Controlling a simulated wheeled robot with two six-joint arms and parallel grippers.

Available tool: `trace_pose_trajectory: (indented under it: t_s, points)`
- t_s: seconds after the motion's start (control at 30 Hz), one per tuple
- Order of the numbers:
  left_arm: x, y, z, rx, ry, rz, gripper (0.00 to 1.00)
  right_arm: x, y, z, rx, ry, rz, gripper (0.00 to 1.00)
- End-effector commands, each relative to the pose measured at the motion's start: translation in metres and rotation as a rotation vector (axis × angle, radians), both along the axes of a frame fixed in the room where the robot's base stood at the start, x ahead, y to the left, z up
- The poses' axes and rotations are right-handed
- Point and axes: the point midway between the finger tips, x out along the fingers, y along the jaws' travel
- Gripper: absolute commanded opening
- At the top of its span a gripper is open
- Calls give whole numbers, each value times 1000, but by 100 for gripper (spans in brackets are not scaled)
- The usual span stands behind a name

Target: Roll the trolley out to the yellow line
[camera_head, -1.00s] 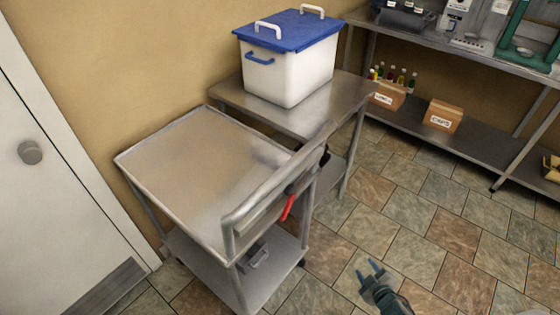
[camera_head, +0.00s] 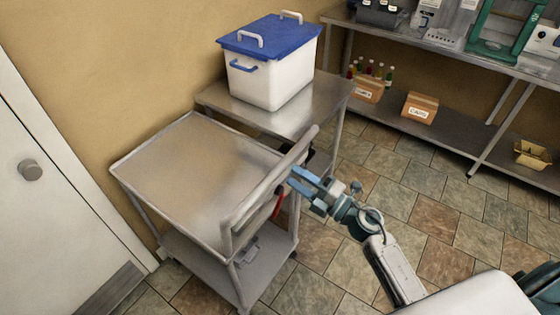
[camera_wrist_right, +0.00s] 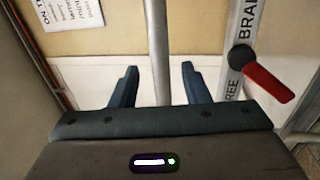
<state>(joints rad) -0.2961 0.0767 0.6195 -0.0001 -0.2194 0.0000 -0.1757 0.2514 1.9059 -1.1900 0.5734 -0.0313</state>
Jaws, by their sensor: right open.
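The steel trolley (camera_head: 185,170) stands against the wall, with an empty top deck and a lower shelf. Its tubular handle (camera_head: 262,195) is at its right end. A red lever (camera_wrist_right: 268,83) with a black pivot sits by a strip lettered BRAKE and FREE in the right wrist view. My right gripper (camera_head: 297,180) is open beside the handle. In the right wrist view a metal bar (camera_wrist_right: 158,45) runs between its two fingers (camera_wrist_right: 159,78), apart from both; its depth relative to the fingertips is unclear. My left gripper and the yellow line are not in view.
A steel table (camera_head: 300,112) with a blue-lidded white bucket (camera_head: 275,75) stands behind the trolley. A rack (camera_head: 440,128) with cartons is at the back right. A white door (camera_head: 40,200) is at the left. Tiled floor is clear to the right.

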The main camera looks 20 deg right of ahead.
Motion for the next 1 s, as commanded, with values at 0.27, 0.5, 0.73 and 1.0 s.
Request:
trace_pose_trajectory:
  t_s: [0.27,0.5,0.73,1.0]
  points:
    - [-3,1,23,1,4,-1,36,36,28,12,3,0,-2,42]
    - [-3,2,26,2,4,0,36,46,36,12,1,1,0,42]
    - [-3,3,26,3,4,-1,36,46,36,11,0,1,0,40]
    - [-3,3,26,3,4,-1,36,46,35,11,0,2,-1,0]
